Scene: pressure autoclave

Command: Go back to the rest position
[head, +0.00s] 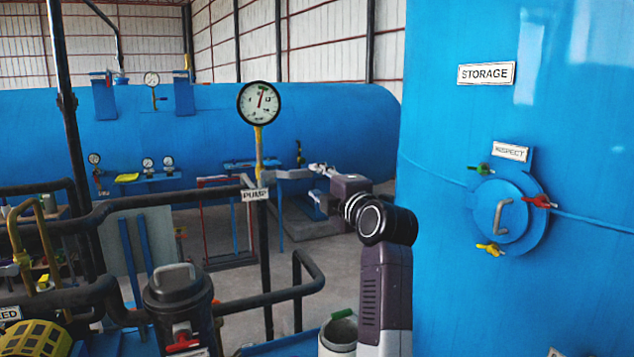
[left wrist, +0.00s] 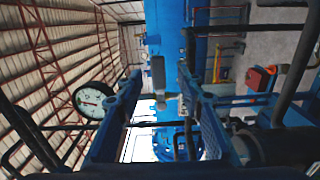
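My left arm rises from the bottom of the head view, bends at a dark elbow and points away from the camera. My left gripper (head: 315,187) is at its far end, small in the picture, in front of the large blue horizontal tank (head: 330,115). In the left wrist view the two fingers of my left gripper (left wrist: 158,70) stand well apart, with nothing held between them. My right gripper is in neither view.
A blue storage tank (head: 460,230) with an inspection hatch (head: 508,222) stands close on the right. A pressure gauge (head: 259,102) stands left of my arm, above the PUMP sign (head: 255,195). Dark pipes (head: 120,207) and a dark canister (head: 178,300) crowd the lower left.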

